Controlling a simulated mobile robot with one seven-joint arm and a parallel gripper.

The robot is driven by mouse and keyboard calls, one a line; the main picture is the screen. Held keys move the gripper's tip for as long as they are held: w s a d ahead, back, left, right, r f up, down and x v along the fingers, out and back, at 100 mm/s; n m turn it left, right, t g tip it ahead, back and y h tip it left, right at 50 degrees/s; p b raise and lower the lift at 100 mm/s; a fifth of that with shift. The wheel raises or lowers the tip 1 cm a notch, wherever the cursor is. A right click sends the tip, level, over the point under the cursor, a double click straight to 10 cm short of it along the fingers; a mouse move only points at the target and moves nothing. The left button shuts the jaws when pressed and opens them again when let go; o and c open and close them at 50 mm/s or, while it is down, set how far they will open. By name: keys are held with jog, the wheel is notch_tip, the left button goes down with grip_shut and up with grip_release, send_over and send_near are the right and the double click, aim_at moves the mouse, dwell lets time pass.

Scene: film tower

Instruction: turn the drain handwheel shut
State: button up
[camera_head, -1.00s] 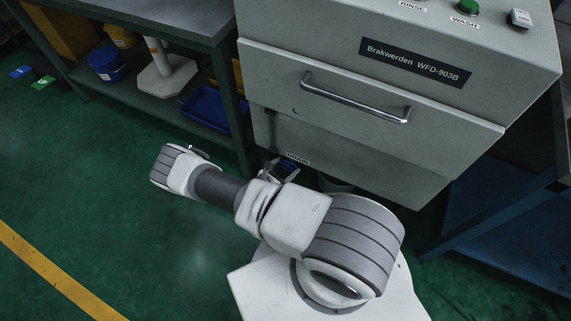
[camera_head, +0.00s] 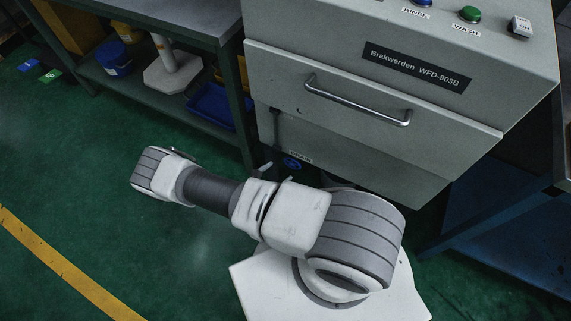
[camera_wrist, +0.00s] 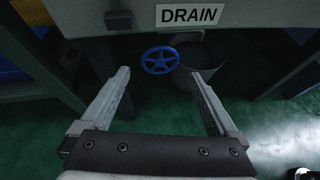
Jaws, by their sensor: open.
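The drain handwheel (camera_wrist: 160,60) is a small blue spoked wheel under the DRAIN label (camera_wrist: 189,15) in the wrist view. In the head view the blue handwheel (camera_head: 292,163) shows small below the grey machine, just above my arm. My gripper (camera_wrist: 162,82) is open and empty. Its two fingers point toward the wheel, which appears beyond and between the fingertips, apart from them.
A grey bucket (camera_wrist: 207,58) stands behind and right of the wheel. The machine's drawer (camera_head: 370,95) with its bar handle overhangs above. A bench (camera_head: 150,15) with a lower shelf stands left. Green floor (camera_head: 90,240) is clear at left.

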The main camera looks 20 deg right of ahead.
jog(key=p+v, duration=0.1)
jog(key=v, duration=0.8)
jog(key=shift+a+p, duration=0.25)
jog(key=shift+p, duration=0.1)
jog(key=shift+s+r, duration=0.1)
jog(key=shift+r, duration=0.05)
jog(key=w+a+r+m+g+y, duration=0.1)
jog(key=w+r+m+g+y, duration=0.35)
jog(key=r, duration=1.15)
jog(key=w+r+m+g+h, duration=0.1)
jog(key=r+m+g, duration=0.1)
jog(key=r+m, duration=0.95)
jog(key=s+d+r+m+t+y, duration=0.1)
jog(key=s+r+m+t+y, duration=0.15)
jog(key=s+r, duration=0.55)
jog(key=s+d+r+m+t+y, duration=0.2)
jog(key=s+r+y, duration=0.1)
jog(key=r, duration=0.9)
jog(key=s+d+r+m+t+y, duration=0.1)
jog(key=s+r+m+t+y, duration=0.15)
jog(key=s+r, duration=0.55)
notch_tip(320, 180, up, 22)
jog(key=w+g+p, duration=0.1)
jog(key=w+p, duration=0.1)
jog(key=p, duration=1.8)
jog(key=shift+w, duration=0.15)
